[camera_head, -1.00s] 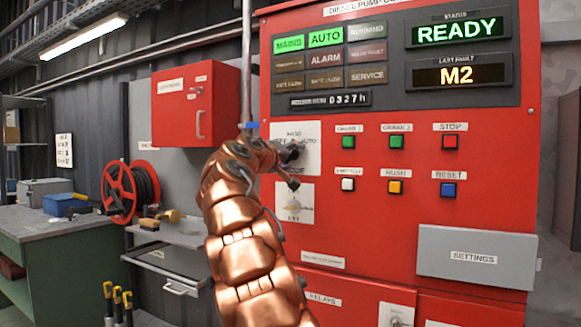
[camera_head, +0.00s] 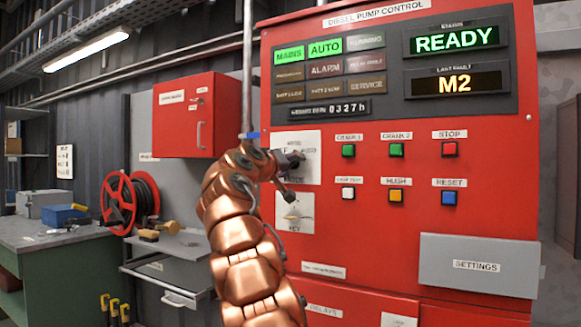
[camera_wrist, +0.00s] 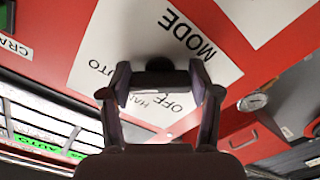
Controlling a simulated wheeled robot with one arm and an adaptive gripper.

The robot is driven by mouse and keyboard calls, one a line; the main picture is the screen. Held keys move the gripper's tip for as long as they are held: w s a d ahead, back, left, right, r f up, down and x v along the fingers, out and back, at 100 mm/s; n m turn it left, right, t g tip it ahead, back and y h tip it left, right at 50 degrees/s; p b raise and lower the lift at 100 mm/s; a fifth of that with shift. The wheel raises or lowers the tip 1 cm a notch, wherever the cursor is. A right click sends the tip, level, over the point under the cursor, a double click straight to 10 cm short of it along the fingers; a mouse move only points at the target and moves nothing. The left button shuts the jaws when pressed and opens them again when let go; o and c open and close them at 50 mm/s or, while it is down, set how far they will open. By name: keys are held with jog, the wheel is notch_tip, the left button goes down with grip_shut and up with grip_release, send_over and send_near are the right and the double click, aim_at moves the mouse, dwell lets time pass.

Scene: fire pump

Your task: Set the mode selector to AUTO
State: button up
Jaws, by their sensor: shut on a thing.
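The mode selector's white plate (camera_head: 312,166) is on the left of the red pump control panel, mostly behind my gripper (camera_head: 289,170) in the head view. In the wrist view the plate (camera_wrist: 98,72) appears turned, with MODE, OFF, HAND and part of AUTO readable. The dark selector knob (camera_wrist: 160,64) sits between the fingertips of my gripper (camera_wrist: 160,78), which is shut on it. The knob's pointer direction is hidden. The AUTO lamp (camera_head: 325,48) and the MAINS lamp (camera_head: 289,54) are lit green. The status display (camera_head: 457,40) reads READY.
A key switch plate (camera_head: 293,213) is just below the selector. Several push buttons, such as CRANK 1 (camera_head: 348,150), are to the right. A grey settings cover (camera_head: 478,264) projects at lower right. A red box (camera_head: 197,115) and hose reel (camera_head: 130,203) are left.

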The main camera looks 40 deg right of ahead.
jog(key=o, duration=1.2)
jog(key=shift+c, duration=0.2)
jog(key=v, duration=1.2)
